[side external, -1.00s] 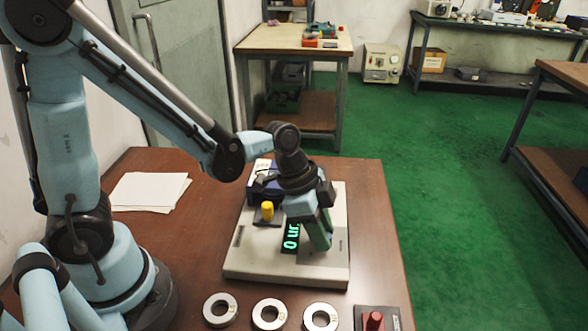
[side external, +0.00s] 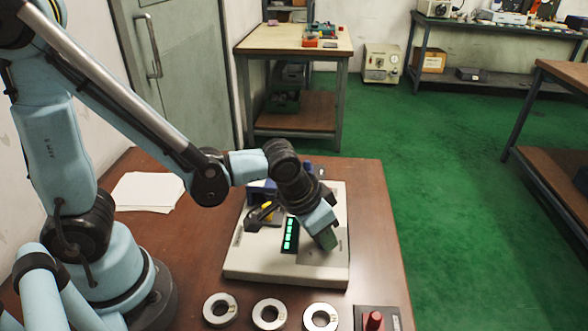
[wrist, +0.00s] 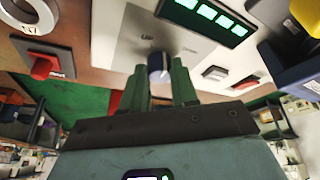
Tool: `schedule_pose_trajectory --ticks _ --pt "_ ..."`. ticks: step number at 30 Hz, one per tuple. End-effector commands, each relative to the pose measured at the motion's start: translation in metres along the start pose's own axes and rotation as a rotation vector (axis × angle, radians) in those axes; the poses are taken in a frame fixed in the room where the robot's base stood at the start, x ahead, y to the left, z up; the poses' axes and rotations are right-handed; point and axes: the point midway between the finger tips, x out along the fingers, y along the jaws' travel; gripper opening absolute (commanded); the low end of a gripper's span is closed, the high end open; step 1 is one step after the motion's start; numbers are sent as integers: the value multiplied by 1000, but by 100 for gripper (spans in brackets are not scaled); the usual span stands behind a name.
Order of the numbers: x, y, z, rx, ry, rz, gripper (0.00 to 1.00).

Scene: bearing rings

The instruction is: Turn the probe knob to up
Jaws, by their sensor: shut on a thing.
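The probe knob (wrist: 158,66) is a dark blue round knob with a pale pointer line, on the pale face of the instrument (wrist: 178,46). In the wrist view my gripper (wrist: 160,76) has its two green fingers either side of the knob, shut on it. In the side view my gripper (side external: 328,240) reaches down to the right part of the instrument (side external: 262,269), and the knob is hidden behind the fingers. A lit green display (side external: 290,235) is left of the gripper and shows several blocks.
A yellow part with black pieces (side external: 265,208) stands on the instrument's left. Three metal rings (side external: 270,313) lie along the table's front, with a red knob on a dark box (side external: 375,320) to their right. White paper (side external: 150,192) lies at the left.

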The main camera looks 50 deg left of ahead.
Motion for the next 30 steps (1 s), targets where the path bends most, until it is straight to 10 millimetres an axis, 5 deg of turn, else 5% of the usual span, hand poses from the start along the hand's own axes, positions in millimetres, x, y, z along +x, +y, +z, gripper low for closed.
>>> schedule_pose_trajectory --ticks 18,30 --pt "1 6 -1 -510 15 -209 0" --pt "1 7 -1 -688 21 -281 0"
